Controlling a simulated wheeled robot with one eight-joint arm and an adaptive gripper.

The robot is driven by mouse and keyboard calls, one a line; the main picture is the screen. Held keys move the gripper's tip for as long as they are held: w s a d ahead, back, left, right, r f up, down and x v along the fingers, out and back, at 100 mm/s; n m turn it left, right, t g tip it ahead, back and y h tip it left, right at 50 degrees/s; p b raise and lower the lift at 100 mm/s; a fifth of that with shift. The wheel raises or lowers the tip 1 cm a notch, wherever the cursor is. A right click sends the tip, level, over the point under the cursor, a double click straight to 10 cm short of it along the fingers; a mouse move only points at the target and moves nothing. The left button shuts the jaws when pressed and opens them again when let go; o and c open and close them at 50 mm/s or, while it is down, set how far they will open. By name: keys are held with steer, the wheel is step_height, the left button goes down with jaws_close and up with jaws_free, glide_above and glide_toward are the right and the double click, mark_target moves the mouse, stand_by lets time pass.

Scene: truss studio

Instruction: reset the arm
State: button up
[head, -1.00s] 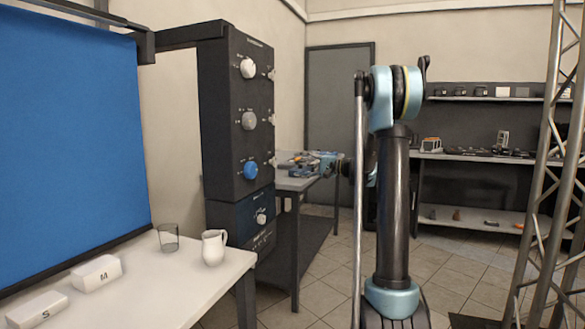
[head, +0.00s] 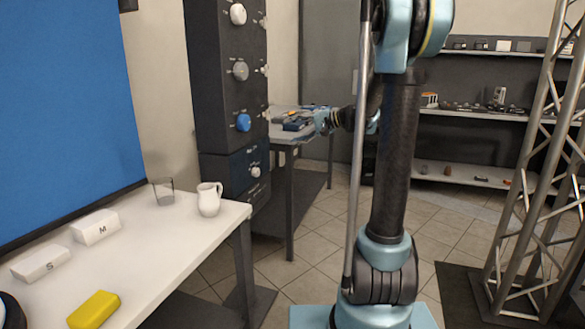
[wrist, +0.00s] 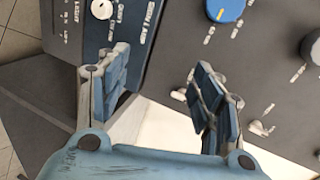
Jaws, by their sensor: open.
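In the wrist view my gripper (wrist: 158,95) is open, its two blue-padded fingers well apart with nothing between them. Behind the fingers the wrist view shows a dark control panel (wrist: 180,45) with a blue knob (wrist: 226,9) and a white knob (wrist: 102,9). In the head view my arm (head: 398,160) rises at the right of centre, and its far part points left toward the dark panel tower (head: 222,85). There the gripper's end is small and hard to tell from the clutter on the table behind.
The white table (head: 165,262) at the left bears a glass (head: 163,191), a white jug (head: 209,200), blocks marked M (head: 96,228) and S (head: 40,263), and a yellow block (head: 93,310). A truss (head: 525,190) stands right. Tiled floor is open between.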

steer(key=s+d+f+n+h, duration=0.1)
steer(key=s+d+f+h, duration=0.3)
steer(key=s, duration=0.9)
steer(key=s+d+f+n+g+h, duration=0.1)
steer(key=s+d+f+h, duration=0.4)
steer(key=s+d+f, duration=0.3)
steer(key=s+d+f+n+g+h, duration=0.1)
steer(key=s+d+f+h, duration=0.3)
steer(key=s+f, duration=0.8)
steer(key=s+d, duration=0.2)
steer(key=s, duration=0.3)
steer(key=shift+s+f+h, duration=0.15)
steer(key=shift+s+h, duration=0.15)
steer(key=shift+s, duration=0.1)
steer(key=shift+w+f+g, duration=0.2)
steer(key=shift+w+g, duration=0.1)
steer(key=shift+w, duration=0.15)
steer(key=shift+c, duration=0.6)
